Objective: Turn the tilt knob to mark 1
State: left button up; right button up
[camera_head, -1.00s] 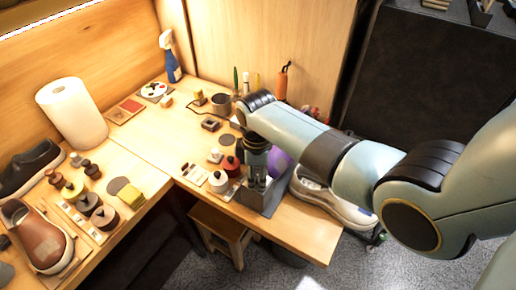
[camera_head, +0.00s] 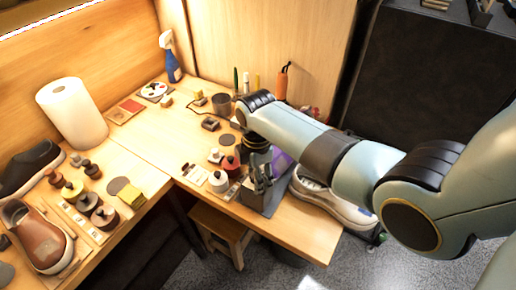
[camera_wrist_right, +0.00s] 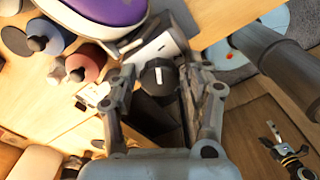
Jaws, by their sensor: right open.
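The tilt knob (camera_wrist_right: 158,78) is a dark, faceted round knob with a short white line on its face, in the right wrist view. It sits between the two fingers of my right gripper (camera_wrist_right: 165,88), which is open with gaps to the knob. I cannot read any numbered marks around it. In the head view my right gripper (camera_head: 262,180) points down over a grey box-like holder (camera_head: 266,203) at the table's right end and hides the knob. A purple and white shoe-like thing (camera_wrist_right: 112,14) lies beyond the knob.
A white shoe (camera_head: 335,204) lies right of the holder. A wooden stool (camera_head: 220,235) is below.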

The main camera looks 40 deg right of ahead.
jog(key=n, duration=1.7)
jog(key=shift+n, duration=0.4)
